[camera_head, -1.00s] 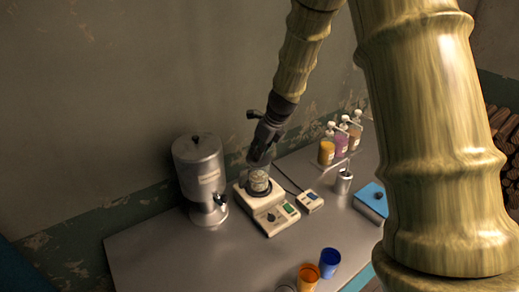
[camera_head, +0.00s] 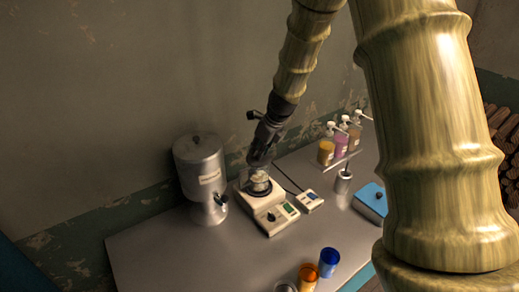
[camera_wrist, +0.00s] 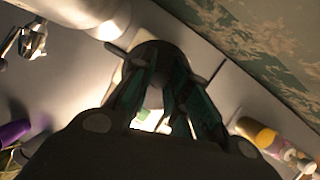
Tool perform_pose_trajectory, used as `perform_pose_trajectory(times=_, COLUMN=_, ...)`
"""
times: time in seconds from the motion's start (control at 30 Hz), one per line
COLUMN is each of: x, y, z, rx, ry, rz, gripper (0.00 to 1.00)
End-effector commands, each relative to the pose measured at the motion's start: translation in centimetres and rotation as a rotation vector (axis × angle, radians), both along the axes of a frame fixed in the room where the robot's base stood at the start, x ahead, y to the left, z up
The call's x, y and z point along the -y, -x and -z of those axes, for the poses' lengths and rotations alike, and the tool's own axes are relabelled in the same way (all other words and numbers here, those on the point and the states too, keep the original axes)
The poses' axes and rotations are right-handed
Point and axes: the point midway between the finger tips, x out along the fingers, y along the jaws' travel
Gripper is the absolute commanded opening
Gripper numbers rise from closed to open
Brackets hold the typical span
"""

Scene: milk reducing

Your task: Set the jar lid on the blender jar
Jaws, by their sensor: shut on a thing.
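The blender jar (camera_head: 259,184) is a small clear vessel on a cream base (camera_head: 270,213) with a green display, near the middle of the counter. My gripper (camera_head: 261,160) points down directly above the jar. In the wrist view my gripper (camera_wrist: 160,92) is shut on a dark round piece with side tabs, which looks like the jar lid (camera_wrist: 158,52). In the head view the gripper hides most of the lid, so I cannot tell whether it touches the jar's rim.
A metal dispenser (camera_head: 201,178) with a tap stands close left of the base. A small cabled box (camera_head: 309,201) and a metal canister (camera_head: 343,183) are to the right. Pump bottles (camera_head: 326,151) stand behind. Orange (camera_head: 307,277) and blue (camera_head: 329,263) cups are in front.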

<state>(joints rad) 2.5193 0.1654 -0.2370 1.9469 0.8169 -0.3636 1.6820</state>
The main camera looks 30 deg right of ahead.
Motion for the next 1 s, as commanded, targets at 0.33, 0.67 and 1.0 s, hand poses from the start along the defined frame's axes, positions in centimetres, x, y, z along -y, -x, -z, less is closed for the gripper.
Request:
perform_pose_trajectory(times=0.33, x=-0.02, y=0.01, z=-0.01, rx=-0.001, ry=-0.001, rz=0.001, gripper=0.00)
perform_pose_trajectory(times=0.67, x=-0.02, y=0.01, z=0.12, rx=-0.001, ry=-0.001, rz=0.001, gripper=0.00)
perform_pose_trajectory(times=1.0, x=0.01, y=0.01, z=0.12, rx=0.000, ry=0.000, rz=0.000, gripper=0.43)
